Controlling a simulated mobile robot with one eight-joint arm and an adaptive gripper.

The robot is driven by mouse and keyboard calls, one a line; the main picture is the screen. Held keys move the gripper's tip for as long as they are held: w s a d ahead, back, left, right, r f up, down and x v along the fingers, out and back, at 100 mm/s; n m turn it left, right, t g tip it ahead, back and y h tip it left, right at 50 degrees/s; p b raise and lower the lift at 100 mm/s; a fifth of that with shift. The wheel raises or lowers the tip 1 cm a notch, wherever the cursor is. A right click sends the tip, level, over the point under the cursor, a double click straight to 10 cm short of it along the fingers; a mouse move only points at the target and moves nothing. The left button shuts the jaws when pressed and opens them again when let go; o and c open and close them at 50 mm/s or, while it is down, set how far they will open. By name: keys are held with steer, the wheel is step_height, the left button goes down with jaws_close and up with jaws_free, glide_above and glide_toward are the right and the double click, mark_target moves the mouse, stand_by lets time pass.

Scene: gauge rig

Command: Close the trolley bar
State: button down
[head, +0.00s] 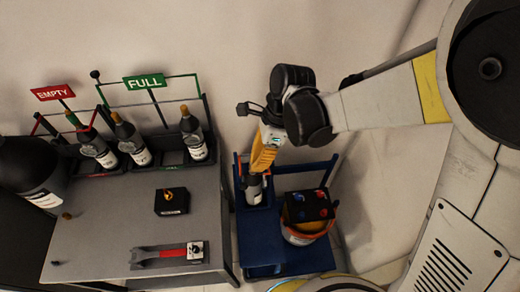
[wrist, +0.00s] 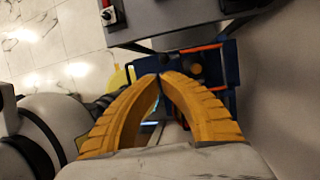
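The blue trolley (head: 285,258) stands to the right of the grey bench. A thin orange-red bar (head: 237,168) shows at its left, by a slot holding a dark bottle with a grey label (head: 254,190). Whether the bar is open or closed I cannot tell. My gripper (head: 257,170), with yellow fingers, points down just above this bottle and partly hides it. In the wrist view its fingertips (wrist: 160,76) meet, with nothing clearly between them. Beyond them the trolley (wrist: 231,60) and an orange strip (wrist: 205,47) show, partly hidden by the fingers.
A black box with red and blue knobs (head: 308,205) sits over an orange-rimmed bucket (head: 303,238) on the trolley. The grey bench (head: 120,225) holds bottles in a rack, a small black box (head: 172,202) and a red-handled tool (head: 168,253). The wall is close behind.

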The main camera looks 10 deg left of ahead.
steer(key=b+x, duration=0.2)
steer(key=x, duration=0.6)
steer(key=shift+f+b, duration=0.25)
steer(key=shift+b, duration=0.05)
steer(key=shift+a, duration=0.1)
steer(key=f+b, duration=0.2)
steer(key=shift+s+f+b, duration=0.15)
steer(key=shift+s+b, duration=0.15)
steer(key=s+d+p+v, duration=0.1)
steer(key=p+v, duration=0.5)
steer(key=v, duration=0.8)
steer(key=shift+s, duration=0.45)
